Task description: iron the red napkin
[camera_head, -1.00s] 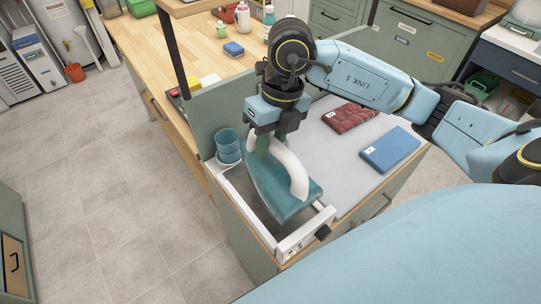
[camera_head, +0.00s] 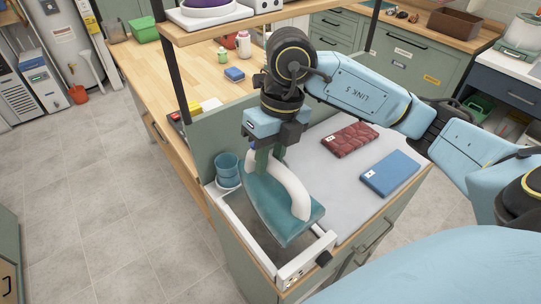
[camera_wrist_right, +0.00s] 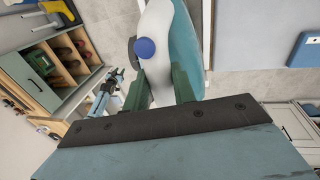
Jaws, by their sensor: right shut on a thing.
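The red napkin (camera_head: 350,136) lies folded on the pale grey work surface (camera_head: 315,160), with a small white tag on it. The iron (camera_head: 283,222) has a teal body and a curved white handle. My right gripper (camera_head: 268,160) is shut on the iron's handle. The iron is over the grey metal tray (camera_head: 240,210) at the left of the surface; I cannot tell whether it touches the tray. In the right wrist view the handle (camera_wrist_right: 152,60) is between the green fingers (camera_wrist_right: 160,88).
A folded blue napkin (camera_head: 390,173) lies right of the red one. Blue cups (camera_head: 227,168) stand beside the tray's far left end. A green-grey panel (camera_head: 220,125) stands behind. The surface around the napkins is clear.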

